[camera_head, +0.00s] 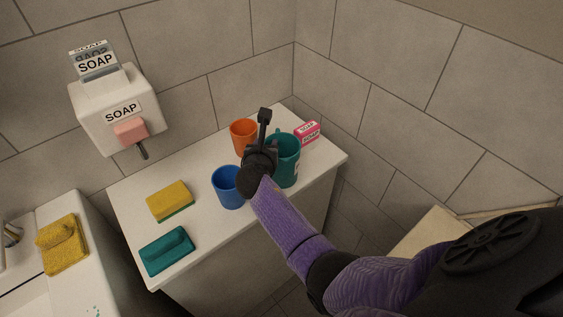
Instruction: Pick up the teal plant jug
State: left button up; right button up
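The teal jug (289,158) stands upright on the white counter, near its right end. My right gripper (264,128) is at the jug's left side, with a dark finger pointing up beside the rim. The gripper and purple forearm hide the jug's left part. I cannot tell whether the gripper touches the jug or whether its fingers are open or shut. My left gripper is not in view.
A blue cup (228,190) stands close left of my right wrist, and an orange cup (242,134) behind it. A pink soap box (307,132) sits right of the jug. A yellow sponge (170,199) and teal dish (167,251) lie left on the counter (212,238).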

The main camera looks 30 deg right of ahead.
grip_shut()
jog(key=shift+f, duration=0.1)
dwell(1.1)
